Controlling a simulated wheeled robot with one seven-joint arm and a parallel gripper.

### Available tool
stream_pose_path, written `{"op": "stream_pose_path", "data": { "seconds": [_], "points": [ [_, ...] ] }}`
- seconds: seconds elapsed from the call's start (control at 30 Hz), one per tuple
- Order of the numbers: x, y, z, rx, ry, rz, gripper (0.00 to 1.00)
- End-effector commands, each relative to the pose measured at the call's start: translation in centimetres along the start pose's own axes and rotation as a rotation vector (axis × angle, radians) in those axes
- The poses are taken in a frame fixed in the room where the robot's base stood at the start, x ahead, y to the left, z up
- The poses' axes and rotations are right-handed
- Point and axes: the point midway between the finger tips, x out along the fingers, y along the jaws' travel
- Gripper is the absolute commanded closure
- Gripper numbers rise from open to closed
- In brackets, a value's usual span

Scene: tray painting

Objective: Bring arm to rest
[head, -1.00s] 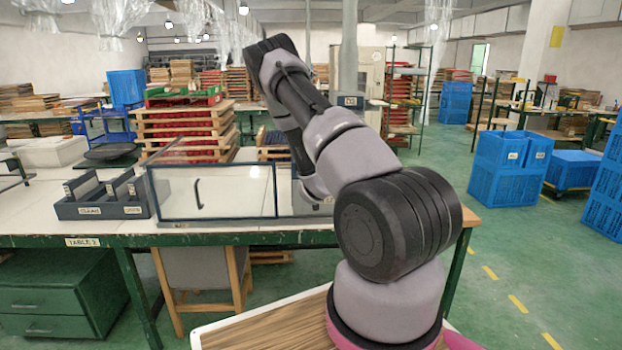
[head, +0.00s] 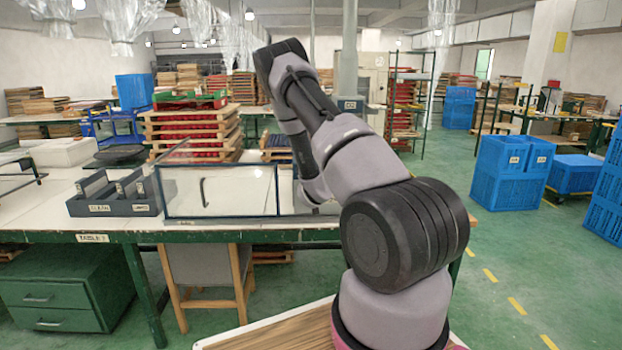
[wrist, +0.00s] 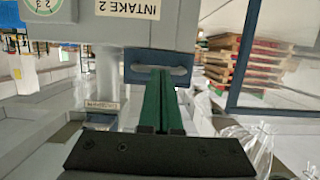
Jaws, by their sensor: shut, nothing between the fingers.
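My arm (head: 340,150) rises from the base and bends forward over the table in the head view. My gripper is hidden behind the arm there. In the wrist view my gripper (wrist: 161,78) shows as two dark green fingers side by side, shut and empty.
A table (head: 120,237) stands ahead, bearing a glass-walled case (head: 222,215) and a grey rack (head: 112,207). A green drawer unit (head: 62,290) and a chair (head: 205,285) are below. Stacked trays (wrist: 240,62) show in the wrist view. Green floor at right is open, before blue crates (head: 510,170).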

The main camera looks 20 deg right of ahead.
Motion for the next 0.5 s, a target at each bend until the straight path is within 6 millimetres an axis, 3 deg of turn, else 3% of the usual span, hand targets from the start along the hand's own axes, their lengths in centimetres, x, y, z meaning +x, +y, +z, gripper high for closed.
{"op": "stream_pose_path", "data": {
  "seconds": [0.3,0.5],
  "points": [
    [-1.7,0.0,4.6,-0.001,-0.001,0.001,1.0],
    [-2.2,0.1,5.7,-0.001,0.001,0.001,1.0]
  ]
}}
